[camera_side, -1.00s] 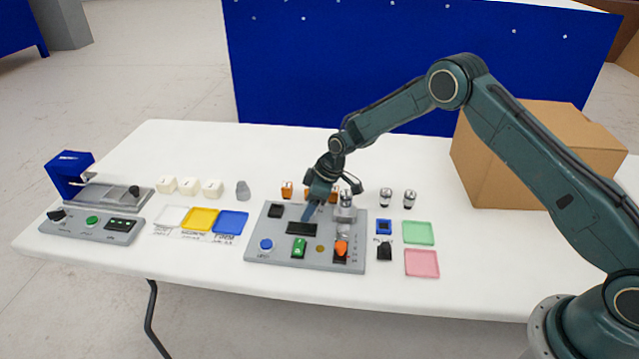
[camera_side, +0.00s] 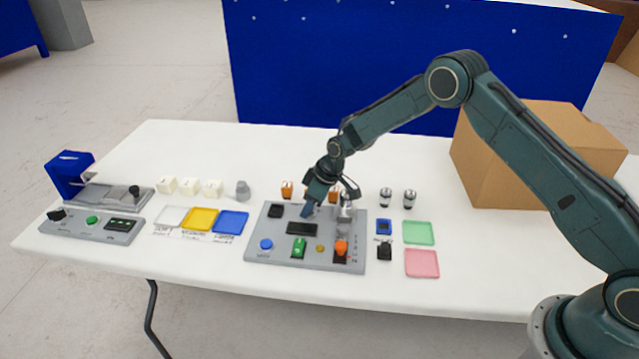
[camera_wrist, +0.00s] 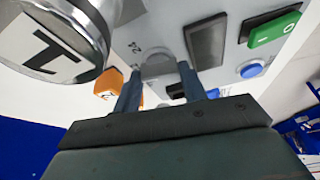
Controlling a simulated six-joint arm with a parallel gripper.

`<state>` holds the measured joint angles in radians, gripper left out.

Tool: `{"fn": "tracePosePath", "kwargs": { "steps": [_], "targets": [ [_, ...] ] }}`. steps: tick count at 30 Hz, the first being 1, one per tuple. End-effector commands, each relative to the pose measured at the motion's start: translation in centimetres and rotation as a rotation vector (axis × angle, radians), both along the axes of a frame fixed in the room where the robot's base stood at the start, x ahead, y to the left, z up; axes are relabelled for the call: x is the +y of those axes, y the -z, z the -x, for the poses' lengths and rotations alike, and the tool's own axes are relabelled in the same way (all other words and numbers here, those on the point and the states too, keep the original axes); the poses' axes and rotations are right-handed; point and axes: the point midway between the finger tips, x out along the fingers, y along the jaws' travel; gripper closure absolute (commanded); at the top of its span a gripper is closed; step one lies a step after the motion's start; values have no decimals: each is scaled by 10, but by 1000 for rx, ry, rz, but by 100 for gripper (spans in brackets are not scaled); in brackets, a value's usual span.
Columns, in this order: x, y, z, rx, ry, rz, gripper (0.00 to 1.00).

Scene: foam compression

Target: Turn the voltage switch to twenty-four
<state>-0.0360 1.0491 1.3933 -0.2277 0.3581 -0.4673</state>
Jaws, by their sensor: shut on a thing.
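The grey control panel (camera_side: 268,240) lies on the white table. My gripper (camera_side: 307,212) is low over its back half, pointing down, behind the dark display (camera_side: 301,229). In the wrist view my gripper's fingers (camera_wrist: 160,72) stand on either side of a round grey knob, the voltage switch (camera_wrist: 158,58), and are shut on it. A small "24" mark (camera_wrist: 135,48) is printed on the panel beside the knob. The knob's pointing direction cannot be made out. In the side view my gripper hides the knob.
A metal cylinder marked T (camera_wrist: 60,42) stands close to my gripper; it also shows in the side view (camera_side: 345,209). The panel has a green switch (camera_side: 299,247), blue button (camera_side: 266,244) and orange-topped lever (camera_side: 341,247). Orange blocks (camera_side: 287,189) stand behind.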

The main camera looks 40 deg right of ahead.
Motion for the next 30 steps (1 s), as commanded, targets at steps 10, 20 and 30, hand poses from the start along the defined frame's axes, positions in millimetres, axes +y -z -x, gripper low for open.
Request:
{"fn": "tracePosePath", "kwargs": {
  "steps": [10, 20, 30],
  "targets": [
    [3, -1, 1, -1, 293, 0, 81],
    [5, -1, 1, -2, 602, 0, 81],
    [6, 0, 1, -1, 828, -1, 81]
  ]
}}
